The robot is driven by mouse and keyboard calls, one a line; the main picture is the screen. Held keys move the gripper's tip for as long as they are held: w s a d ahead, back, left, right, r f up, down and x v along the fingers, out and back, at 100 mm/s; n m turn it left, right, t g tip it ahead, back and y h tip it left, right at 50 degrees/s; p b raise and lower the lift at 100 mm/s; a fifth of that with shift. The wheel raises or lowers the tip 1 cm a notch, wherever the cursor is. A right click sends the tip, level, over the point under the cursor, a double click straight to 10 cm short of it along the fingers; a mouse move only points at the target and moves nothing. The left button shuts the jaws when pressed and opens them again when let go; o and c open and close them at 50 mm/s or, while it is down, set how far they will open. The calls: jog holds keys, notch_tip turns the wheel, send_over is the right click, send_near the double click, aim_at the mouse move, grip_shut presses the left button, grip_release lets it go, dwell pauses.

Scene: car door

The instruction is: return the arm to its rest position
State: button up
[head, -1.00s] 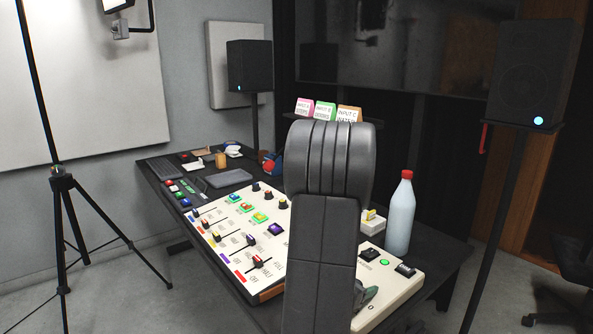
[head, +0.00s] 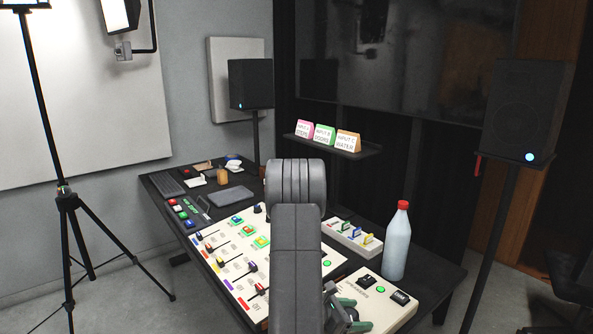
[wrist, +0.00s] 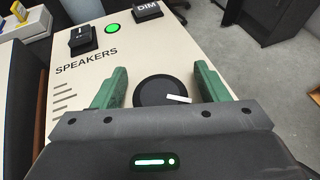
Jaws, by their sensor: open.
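My arm rises from the bottom middle of the head view and hides part of the desk. My gripper (head: 345,308) shows at its lower right, with green fingers over the cream speaker panel (head: 385,310). In the wrist view my gripper (wrist: 160,80) is open, its green fingers on either side of a round black knob (wrist: 160,92) with a white pointer. The pointer aims to the right. No finger is seen gripping the knob, and I cannot tell how far above the panel the tips are.
A white bottle (head: 397,245) with a red cap stands right of the arm. A small switch box (head: 352,238) lies behind. A mixer panel (head: 235,262) spreads to the left. Speaker stands and a tripod (head: 70,240) flank the black desk (head: 165,200). Labelled cards (head: 324,135) stand on a shelf.

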aim_at(349, 313)
jog(key=shift+s+r+m+g+h+p, duration=0.1)
jog(key=shift+r+m+g+h+p, duration=0.1)
jog(key=shift+m+g+p, duration=0.45)
jog(key=shift+s+r+m+g+h+p, duration=0.1)
jog(key=shift+m+g+h+p, duration=0.15)
jog(key=shift+p, duration=0.8)
jog(key=b+v, duration=0.1)
jog(key=v, duration=0.2)
jog(key=shift+a+f, duration=0.15)
jog(key=shift+a, duration=0.2)
jog(key=shift+s+a, duration=0.1)
jog(key=shift+a, duration=0.15)
jog(key=shift+s+r, duration=0.1)
jog(key=shift+r, duration=0.1)
